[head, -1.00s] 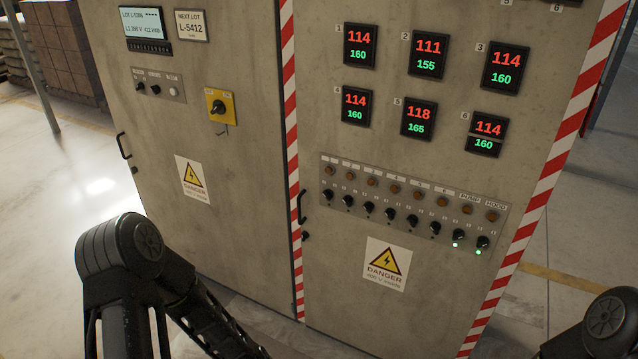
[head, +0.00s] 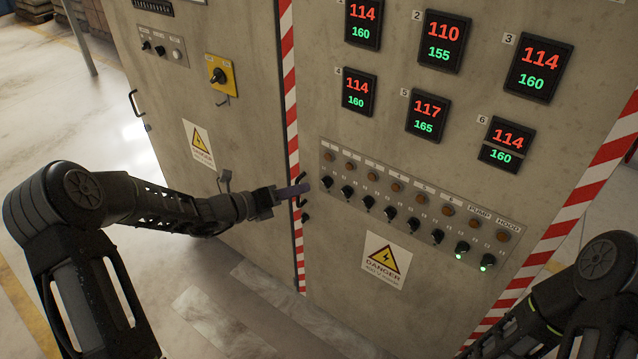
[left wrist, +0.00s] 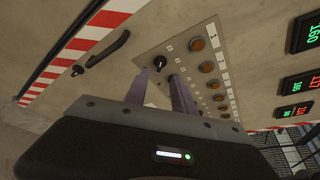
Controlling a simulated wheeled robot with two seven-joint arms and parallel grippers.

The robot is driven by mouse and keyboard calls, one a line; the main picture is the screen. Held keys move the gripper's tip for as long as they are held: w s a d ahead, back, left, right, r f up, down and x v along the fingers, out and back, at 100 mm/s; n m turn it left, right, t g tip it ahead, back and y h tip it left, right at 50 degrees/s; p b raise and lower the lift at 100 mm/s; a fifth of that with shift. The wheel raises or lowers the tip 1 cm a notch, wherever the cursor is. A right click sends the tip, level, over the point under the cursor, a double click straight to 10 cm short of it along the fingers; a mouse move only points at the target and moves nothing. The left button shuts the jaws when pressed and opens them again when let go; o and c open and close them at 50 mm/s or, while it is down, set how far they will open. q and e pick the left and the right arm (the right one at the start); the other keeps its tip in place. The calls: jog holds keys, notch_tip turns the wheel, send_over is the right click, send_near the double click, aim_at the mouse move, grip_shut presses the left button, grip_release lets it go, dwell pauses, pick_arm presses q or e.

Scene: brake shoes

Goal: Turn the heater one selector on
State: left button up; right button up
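The heater one selector (head: 327,183) is the leftmost black knob in the lower row of the control panel (head: 372,222). In the left wrist view the same selector (left wrist: 160,62) shows just beyond and between my fingertips. My left gripper (head: 304,189) is in front of the panel's left end, pointing at the selector. In the left wrist view its two purple-grey fingers (left wrist: 157,76) are apart with nothing held. I cannot tell whether they touch the knob. An amber lamp (head: 331,155) sits above the selector. My right gripper is out of the picture; only the right arm shows.
More selectors run right along the panel; those under PUMP (head: 462,248) and HOOD (head: 488,262) have green lights lit. A black door handle (left wrist: 108,48) sits close left of my left gripper. Red-and-white striped edging (head: 291,110) runs down beside it. Temperature displays (head: 428,115) sit above.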

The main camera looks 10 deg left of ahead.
aim_at(323, 183)
pick_arm(q)
jog(key=shift+p+x, duration=0.55)
jog(key=shift+x, duration=3.45)
jog(key=shift+c, duration=0.3)
grip_shut()
